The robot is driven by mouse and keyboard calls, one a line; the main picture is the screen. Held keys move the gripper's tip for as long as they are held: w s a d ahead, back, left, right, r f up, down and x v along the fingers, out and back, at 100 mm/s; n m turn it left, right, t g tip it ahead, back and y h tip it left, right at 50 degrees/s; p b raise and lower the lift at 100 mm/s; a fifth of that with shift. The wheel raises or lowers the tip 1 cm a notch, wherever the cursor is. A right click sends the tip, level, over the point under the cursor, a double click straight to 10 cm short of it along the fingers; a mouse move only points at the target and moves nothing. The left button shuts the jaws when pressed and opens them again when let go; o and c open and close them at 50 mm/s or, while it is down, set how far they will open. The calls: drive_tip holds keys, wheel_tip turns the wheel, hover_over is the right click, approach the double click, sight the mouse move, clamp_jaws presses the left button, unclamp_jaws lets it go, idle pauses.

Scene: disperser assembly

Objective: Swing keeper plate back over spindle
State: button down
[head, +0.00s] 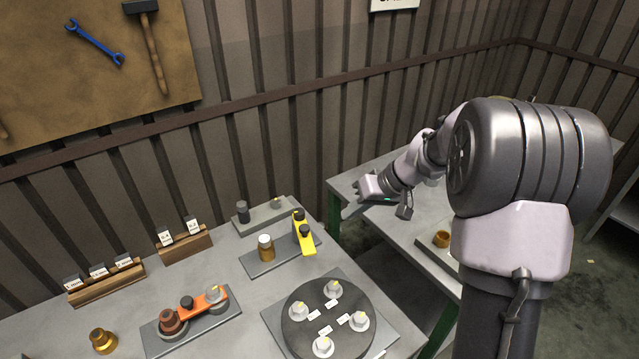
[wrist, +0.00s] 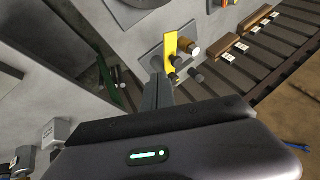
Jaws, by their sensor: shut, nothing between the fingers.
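A yellow plate (head: 305,241) with black knobs sits on a small grey base (head: 262,265), and looks like the keeper plate. It points toward the front of the table, beside a brass cylinder with a pale top (head: 266,252), which may be the spindle. The plate is not over this cylinder. The wrist view shows the yellow plate (wrist: 170,47) and the brass cylinder (wrist: 187,51) beyond my fingers. My gripper (head: 352,200) is shut and empty, apart from the plate, to its right and near the second table. The wrist view shows my fingers (wrist: 158,92) together.
An orange plate (head: 205,302) with brown and grey posts is on another base. A dark round turntable (head: 322,345) carries several pale hex pieces. A grey block with a dark post (head: 243,212) stands behind the yellow plate. Wooden label racks (head: 108,282) line the back.

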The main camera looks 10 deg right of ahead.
sight(303, 229)
wheel_tip(303, 229, down, 3)
drive_tip(key=w+d, duration=0.2)
drive_tip(key=d, duration=0.1)
drive_tip(key=w+a+f+b, duration=0.3)
drive_tip(key=a+f, duration=0.5)
drive_tip(key=a, duration=0.1)
drive_tip(key=shift+a+r, duration=0.1)
drive_tip(key=shift+b, duration=0.4)
